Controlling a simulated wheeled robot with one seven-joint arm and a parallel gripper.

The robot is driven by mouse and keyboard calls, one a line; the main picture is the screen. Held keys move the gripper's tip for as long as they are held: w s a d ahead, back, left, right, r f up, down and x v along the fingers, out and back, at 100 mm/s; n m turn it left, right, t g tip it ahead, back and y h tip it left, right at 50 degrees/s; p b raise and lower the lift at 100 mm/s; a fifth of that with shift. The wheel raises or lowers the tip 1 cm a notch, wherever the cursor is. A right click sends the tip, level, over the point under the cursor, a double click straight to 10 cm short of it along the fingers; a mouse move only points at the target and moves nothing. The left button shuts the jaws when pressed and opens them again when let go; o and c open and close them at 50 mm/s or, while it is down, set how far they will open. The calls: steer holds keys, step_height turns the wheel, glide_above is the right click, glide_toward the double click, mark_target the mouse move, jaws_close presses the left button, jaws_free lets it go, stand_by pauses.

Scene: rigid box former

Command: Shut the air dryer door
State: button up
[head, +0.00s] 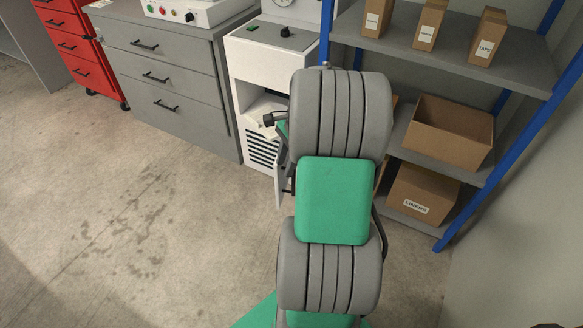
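The air dryer (258,70) is the white cabinet in the upper middle of the head view, with a gauge and a black knob on top and a dark vent grille low on its front. An open recess shows in its front above the grille. A narrow pale panel (280,186), which looks like its door seen nearly edge-on, stands out from the front at the right, with a small dark handle beside it. My grey and green arm covers most of this area.
A grey drawer cabinet (165,75) stands left of the dryer, with a red drawer unit (72,45) beyond it. A blue-posted shelf (420,50) with cardboard boxes stands close on the right. The concrete floor (130,220) at the left is clear.

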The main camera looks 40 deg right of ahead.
steer(key=d+f+m+t+y, duration=0.1)
steer(key=d+f+m, duration=0.3)
steer(key=d+m, duration=0.3)
steer(key=shift+n, duration=0.4)
steer(key=x, duration=0.3)
steer(key=b+x, duration=0.1)
steer(key=x, duration=0.3)
steer(key=d+b+x, duration=0.1)
steer(key=x, duration=0.2)
steer(key=shift+w+f, duration=0.25)
steer(key=shift+w, duration=0.05)
steer(key=shift+t, duration=0.3)
jaws_close()
